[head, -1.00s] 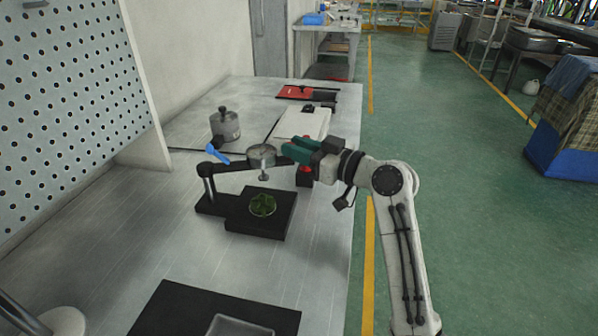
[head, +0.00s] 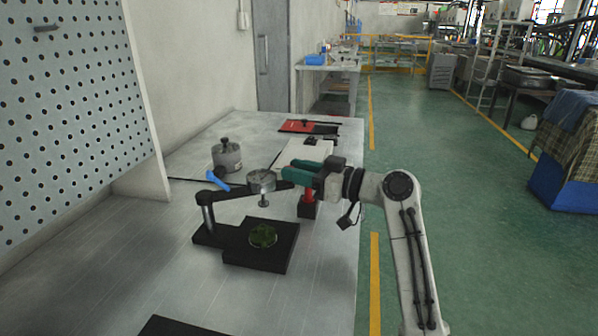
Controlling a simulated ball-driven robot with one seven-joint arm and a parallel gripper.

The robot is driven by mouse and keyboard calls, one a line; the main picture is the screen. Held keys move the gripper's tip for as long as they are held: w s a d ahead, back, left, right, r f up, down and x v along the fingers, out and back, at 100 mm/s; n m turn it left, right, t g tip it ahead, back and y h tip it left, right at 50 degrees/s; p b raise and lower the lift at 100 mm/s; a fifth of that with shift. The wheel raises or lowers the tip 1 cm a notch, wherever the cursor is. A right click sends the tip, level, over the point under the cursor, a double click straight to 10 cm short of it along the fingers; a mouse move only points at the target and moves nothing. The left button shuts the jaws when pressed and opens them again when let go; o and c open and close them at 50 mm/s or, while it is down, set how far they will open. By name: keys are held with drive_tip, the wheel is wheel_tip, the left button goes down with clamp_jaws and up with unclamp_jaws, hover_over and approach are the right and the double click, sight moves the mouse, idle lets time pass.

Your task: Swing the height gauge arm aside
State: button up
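The height gauge (head: 262,182) stands on the metal table, with a round dial, a spindle below it and a black swing arm (head: 232,191) that runs from a post at the left to the right. A blue lever (head: 218,180) sticks up near the post. The dial hangs above the black base plate (head: 268,258), on which a round green wax piece (head: 263,236) lies. My gripper (head: 292,170) reaches in from the right, beside the free right end of the swing arm. Its two teal fingers look apart; nothing is visibly held. Whether a finger touches the arm I cannot tell.
A red post on a black block (head: 307,208) stands just under my gripper. A grey lidded pot (head: 226,156) stands behind the gauge. A pale block (head: 300,150) and a red plate (head: 296,126) lie farther back.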

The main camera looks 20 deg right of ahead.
drive_tip(key=shift+o, duration=1.4)
drive_tip(key=v, duration=1.1)
drive_tip(key=shift+a, duration=0.1)
drive_tip(key=shift+c, duration=0.2)
